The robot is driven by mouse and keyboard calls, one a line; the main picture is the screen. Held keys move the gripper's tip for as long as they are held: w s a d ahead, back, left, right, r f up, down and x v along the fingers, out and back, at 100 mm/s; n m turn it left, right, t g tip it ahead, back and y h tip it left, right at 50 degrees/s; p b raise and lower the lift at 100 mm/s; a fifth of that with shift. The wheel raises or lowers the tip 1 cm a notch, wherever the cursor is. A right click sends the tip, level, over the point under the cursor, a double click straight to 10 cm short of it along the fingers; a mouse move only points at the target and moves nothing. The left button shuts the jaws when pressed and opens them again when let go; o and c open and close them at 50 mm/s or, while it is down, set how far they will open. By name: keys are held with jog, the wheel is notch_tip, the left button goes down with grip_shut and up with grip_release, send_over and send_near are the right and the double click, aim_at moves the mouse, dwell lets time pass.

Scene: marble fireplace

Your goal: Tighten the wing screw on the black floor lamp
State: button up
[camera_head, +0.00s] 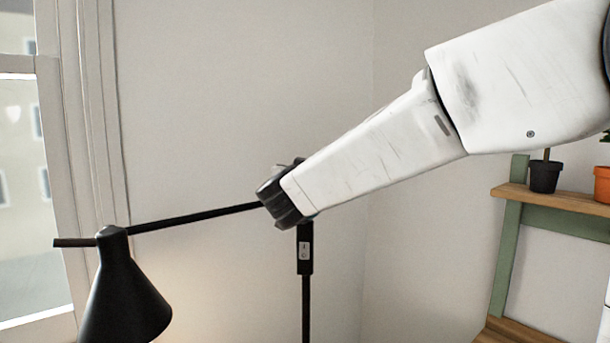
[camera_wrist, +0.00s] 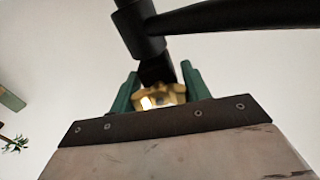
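The black floor lamp stands at the left and middle of the head view, with a cone shade (camera_head: 125,298), a long thin arm (camera_head: 190,217) and an upright post (camera_head: 306,305). My gripper (camera_wrist: 160,68) reaches the lamp's joint, and its end hides the joint in the head view. In the wrist view, a brass wing screw (camera_wrist: 158,94) sits between my two green fingers. Its wings fill the gap, and the fingers appear to press on both sides. The black joint (camera_wrist: 150,42) is just beyond the fingertips.
A green and wood shelf (camera_head: 545,198) with a black pot (camera_head: 545,176) and an orange pot (camera_head: 602,184) stands at the right. A window (camera_head: 25,160) is at the left. The wall behind the lamp is bare.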

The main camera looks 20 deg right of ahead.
jog(key=shift+m, duration=0.7)
jog(key=shift+o, duration=0.2)
jog(key=o, duration=1)
jog(key=shift+c, duration=0.2)
jog(key=v, duration=0.8)
